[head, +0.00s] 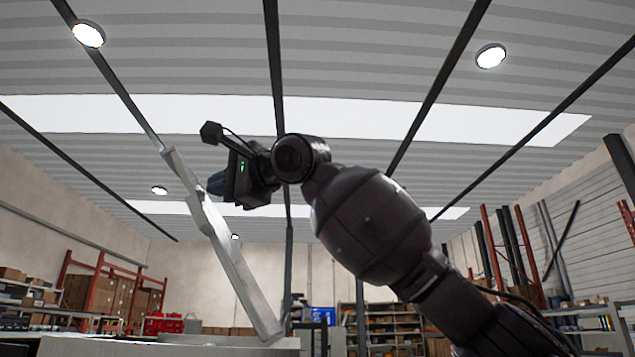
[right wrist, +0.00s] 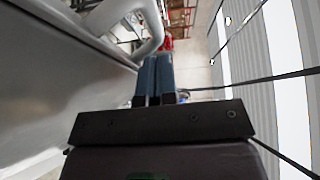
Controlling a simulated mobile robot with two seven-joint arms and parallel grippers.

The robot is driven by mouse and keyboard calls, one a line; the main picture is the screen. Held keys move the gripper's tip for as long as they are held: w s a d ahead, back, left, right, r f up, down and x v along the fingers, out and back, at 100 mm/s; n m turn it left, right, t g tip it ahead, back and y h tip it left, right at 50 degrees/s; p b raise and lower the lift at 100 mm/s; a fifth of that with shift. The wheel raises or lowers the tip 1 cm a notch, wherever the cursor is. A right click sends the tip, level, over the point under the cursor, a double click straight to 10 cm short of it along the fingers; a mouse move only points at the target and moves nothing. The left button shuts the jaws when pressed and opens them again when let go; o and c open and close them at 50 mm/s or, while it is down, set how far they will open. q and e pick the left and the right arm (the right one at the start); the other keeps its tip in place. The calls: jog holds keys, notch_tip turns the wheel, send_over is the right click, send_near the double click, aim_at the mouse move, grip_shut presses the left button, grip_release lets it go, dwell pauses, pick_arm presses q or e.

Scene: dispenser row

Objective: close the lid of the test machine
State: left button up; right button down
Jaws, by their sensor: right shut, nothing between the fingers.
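The lid (head: 235,255) of the test machine is a pale grey panel, raised and steeply tilted above the white machine body (head: 160,347) at the bottom of the head view. My right gripper (head: 215,184) is at the upper part of the lid, on its right side in the picture. In the right wrist view its two blue fingers (right wrist: 155,72) are together and empty. The lid's grey panel (right wrist: 55,70) fills the left there, with a curved tubular handle (right wrist: 152,28) just beyond the fingertips. Whether the fingers touch it I cannot tell. My left gripper is not in view.
Shelves with boxes (head: 385,325) and orange racks (head: 100,275) stand far back along the walls. Red bins (head: 165,325) are at the back left. The air right of the lid is taken up by my right arm; above it is free room.

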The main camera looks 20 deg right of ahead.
pick_arm(q)
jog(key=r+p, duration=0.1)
jog(key=p, duration=0.1)
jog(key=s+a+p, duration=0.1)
jog(key=p, duration=0.1)
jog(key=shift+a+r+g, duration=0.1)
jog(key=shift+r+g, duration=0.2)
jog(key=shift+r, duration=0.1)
pick_arm(e)
jog(key=w+a+f+n+g+h, duration=0.2)
jog(key=w+a+f+g+h, duration=0.1)
jog(key=a+f, duration=0.8)
jog(key=shift+w+a+n+h, duration=0.15)
jog(key=shift+a+n+h, duration=0.05)
jog(key=shift+n+h, duration=0.2)
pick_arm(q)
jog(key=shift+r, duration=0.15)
pick_arm(e)
jog(key=shift+r, duration=0.1)
